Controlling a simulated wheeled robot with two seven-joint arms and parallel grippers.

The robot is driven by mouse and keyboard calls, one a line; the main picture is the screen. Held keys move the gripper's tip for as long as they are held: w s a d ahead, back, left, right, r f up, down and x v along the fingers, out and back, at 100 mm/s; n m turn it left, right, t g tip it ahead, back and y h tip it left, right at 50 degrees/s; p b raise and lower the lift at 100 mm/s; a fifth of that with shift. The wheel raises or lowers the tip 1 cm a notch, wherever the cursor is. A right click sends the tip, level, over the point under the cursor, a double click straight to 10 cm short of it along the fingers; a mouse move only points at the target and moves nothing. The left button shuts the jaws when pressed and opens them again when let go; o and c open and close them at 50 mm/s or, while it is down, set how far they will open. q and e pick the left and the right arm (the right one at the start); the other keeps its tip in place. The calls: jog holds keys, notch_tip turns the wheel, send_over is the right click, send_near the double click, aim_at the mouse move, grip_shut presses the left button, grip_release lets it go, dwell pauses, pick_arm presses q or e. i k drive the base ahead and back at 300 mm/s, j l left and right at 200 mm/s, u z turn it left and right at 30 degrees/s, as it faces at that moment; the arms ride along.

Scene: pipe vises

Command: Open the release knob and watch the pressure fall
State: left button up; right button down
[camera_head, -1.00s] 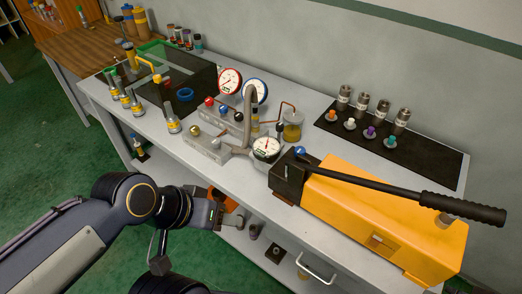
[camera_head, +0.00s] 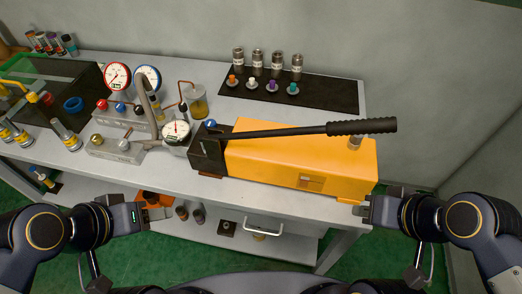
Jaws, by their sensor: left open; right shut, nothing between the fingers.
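The yellow hand pump (camera_head: 290,157) lies on the bench with its long black lever (camera_head: 300,131) along its top. A small blue knob (camera_head: 210,125) sits at the pump's black head (camera_head: 207,150); I take it for the release knob, but no label is readable. A white-faced gauge (camera_head: 177,131) stands just left of the head; its reading is too small to tell. My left gripper (camera_head: 158,213) is open in front of the bench, left of and below the pump. My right gripper (camera_head: 362,209) is shut and empty by the bench's front right corner. Neither touches the pump.
A red-rimmed gauge (camera_head: 117,77) and a blue-rimmed gauge (camera_head: 148,79) stand behind a valve block with several knobs. A jar of amber fluid (camera_head: 198,104) is behind the pump head. Metal cylinders and coloured plugs sit around a black mat (camera_head: 325,96). A lower shelf (camera_head: 280,240) has a handle.

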aim_at(211, 122)
jog(key=i+j+u, duration=0.2)
jog(key=j, duration=0.2)
jog(key=j+u, duration=0.15)
jog(key=j, duration=0.25)
jog(key=i+j+u, duration=0.2)
jog(key=j, duration=0.15)
jog(key=i, duration=0.2)
jog(key=l+u, duration=0.05)
